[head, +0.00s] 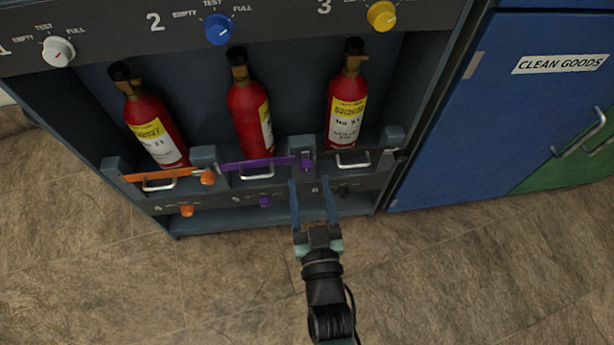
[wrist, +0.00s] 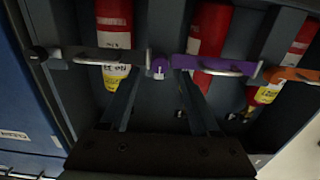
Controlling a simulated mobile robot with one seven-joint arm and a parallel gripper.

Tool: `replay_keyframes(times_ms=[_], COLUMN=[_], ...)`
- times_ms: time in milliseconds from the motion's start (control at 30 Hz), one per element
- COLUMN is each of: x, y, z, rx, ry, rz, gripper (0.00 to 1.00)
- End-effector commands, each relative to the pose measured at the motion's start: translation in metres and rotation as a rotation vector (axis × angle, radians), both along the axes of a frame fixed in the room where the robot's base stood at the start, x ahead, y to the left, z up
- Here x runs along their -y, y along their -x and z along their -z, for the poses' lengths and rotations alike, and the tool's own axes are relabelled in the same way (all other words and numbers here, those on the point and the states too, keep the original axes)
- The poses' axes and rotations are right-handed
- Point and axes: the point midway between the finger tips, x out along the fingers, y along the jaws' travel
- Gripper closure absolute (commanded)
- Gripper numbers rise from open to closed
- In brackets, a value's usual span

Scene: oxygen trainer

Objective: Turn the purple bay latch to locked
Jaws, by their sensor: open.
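The purple bay latch knob (head: 307,166) sits at the right end of the purple bar (head: 235,165), which crosses the front of the middle bay with a silver handle on it. In the wrist view the purple knob (wrist: 158,68) appears between my fingertips, with the purple bar (wrist: 215,65) to its right. My gripper (head: 310,183) is open and empty, its two blue-grey fingers pointing at the knob from just below and in front. I cannot tell whether the fingers touch the knob. The latch's lock marking is too small to read.
Three red cylinders stand in the bays; the middle one (head: 247,110) is behind the purple bar. An orange latch (head: 207,178) is at left and a black bar (head: 350,160) at right. A lower purple knob (head: 265,201) sits below. A blue cabinet (head: 500,120) stands right; the floor is clear.

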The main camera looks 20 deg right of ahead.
Motion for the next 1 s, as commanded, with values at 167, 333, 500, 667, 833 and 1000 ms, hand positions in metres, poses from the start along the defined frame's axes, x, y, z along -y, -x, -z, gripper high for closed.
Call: replay_keyframes(times_ms=[167, 333, 500, 667, 833, 1000], x=[0.008, 0.01, 0.011, 0.011, 0.011, 0.011], y=[-0.026, -0.036, -0.038, -0.038, -0.038, -0.037], z=[0.002, 0.001, 0.0, 0.0, 0.0, 0.0], rx=[0.002, 0.0, -0.001, -0.001, -0.001, -0.001], ry=[0.0, 0.0, 0.0, 0.0, 0.0, 0.0], rz=[0.001, 0.0, 0.0, 0.0, 0.0, 0.0], gripper=[0.37, 0.37, 0.37, 0.43, 0.73, 1.0])
